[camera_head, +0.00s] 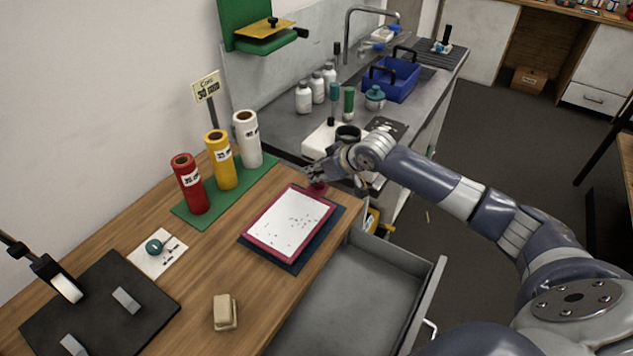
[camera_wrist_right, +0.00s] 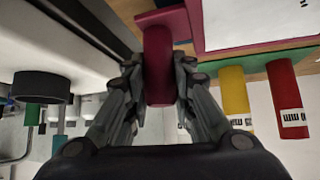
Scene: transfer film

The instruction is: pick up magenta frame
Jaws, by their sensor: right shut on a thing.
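The magenta frame (camera_head: 263,249) lies on a dark blue mat (camera_head: 333,227) on the wooden table. It holds a white sheet with small dark specks. My right gripper (camera_head: 318,184) is at the frame's far end, where a magenta handle sticks out. In the right wrist view the magenta handle (camera_wrist_right: 158,60) sits between the two fingers of my right gripper (camera_wrist_right: 160,85), which are shut on it. I cannot tell whether the frame is lifted off the mat. My left gripper does not show.
Red (camera_head: 188,183), yellow (camera_head: 221,160) and white (camera_head: 247,139) rolls stand on a green mat left of the frame. A beige block (camera_head: 225,312) lies nearer. An open grey drawer (camera_head: 345,300) is below the table edge. A blue basket (camera_head: 397,82) and bottles stand on the counter behind.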

